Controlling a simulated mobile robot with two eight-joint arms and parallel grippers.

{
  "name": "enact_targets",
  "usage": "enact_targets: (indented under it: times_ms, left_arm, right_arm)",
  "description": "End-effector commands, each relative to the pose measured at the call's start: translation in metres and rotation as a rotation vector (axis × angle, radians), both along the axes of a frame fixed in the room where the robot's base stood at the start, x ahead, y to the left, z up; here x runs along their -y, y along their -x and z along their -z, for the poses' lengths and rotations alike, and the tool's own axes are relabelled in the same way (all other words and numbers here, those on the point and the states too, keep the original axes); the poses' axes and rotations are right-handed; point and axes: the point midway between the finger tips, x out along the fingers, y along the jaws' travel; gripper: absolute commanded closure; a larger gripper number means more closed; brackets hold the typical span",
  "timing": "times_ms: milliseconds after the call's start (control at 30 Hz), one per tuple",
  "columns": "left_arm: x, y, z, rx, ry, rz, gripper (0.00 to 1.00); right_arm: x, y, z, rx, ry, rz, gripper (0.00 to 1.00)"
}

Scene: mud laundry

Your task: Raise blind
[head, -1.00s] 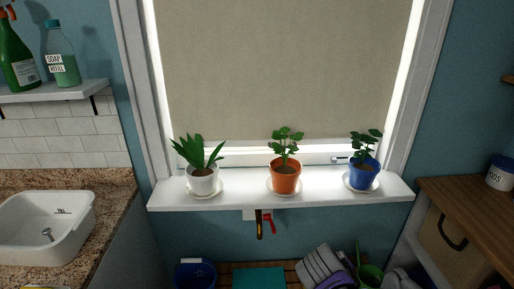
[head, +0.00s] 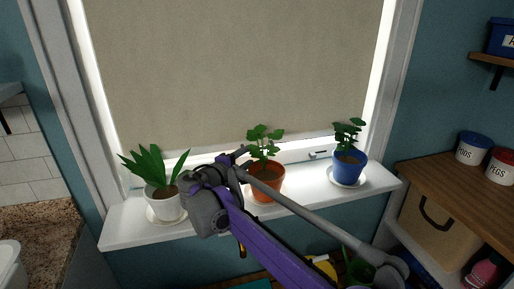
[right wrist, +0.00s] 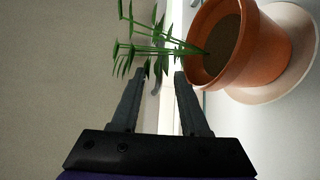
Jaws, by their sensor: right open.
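The beige blind (head: 235,70) hangs down over most of the window, and its lower edge is just above the sill. My right gripper (head: 243,158) is in front of that lower edge, between the white pot and the terracotta pot. In the right wrist view the open right gripper (right wrist: 157,78) has the blind (right wrist: 60,80) on its left side and the bright gap under the blind between and behind its fingers. A small grey piece shows between the fingers; I cannot tell what it is. My left gripper is not in view.
The sill (head: 125,225) holds a white pot (head: 163,204), a terracotta pot (head: 266,189) and a blue pot (head: 347,169), all with plants. The terracotta pot (right wrist: 240,45) is close beside my right fingers. A wooden shelf unit (head: 460,190) stands at the right.

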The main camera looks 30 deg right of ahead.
Motion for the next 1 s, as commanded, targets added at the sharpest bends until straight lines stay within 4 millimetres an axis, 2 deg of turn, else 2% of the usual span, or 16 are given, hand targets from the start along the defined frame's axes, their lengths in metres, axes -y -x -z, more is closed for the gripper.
enact_targets:
  times_ms: [200, 400, 600, 867, 1000]
  left_arm:
    - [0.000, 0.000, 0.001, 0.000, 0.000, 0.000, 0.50]
    - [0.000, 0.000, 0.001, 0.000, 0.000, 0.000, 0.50]
    - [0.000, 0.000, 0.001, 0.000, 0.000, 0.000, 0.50]
    - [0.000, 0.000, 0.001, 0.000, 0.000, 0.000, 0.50]
    - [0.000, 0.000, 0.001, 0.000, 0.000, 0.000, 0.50]
  right_arm:
    - [0.039, -0.022, 0.007, -0.001, 0.000, 0.005, 0.55]
    - [0.063, -0.037, 0.011, 0.000, -0.001, 0.002, 0.55]
    - [0.074, -0.044, 0.013, -0.001, -0.001, 0.000, 0.55]
    - [0.074, -0.044, 0.013, -0.001, -0.001, 0.000, 0.55]
    - [0.074, -0.044, 0.013, -0.001, -0.001, 0.000, 0.80]
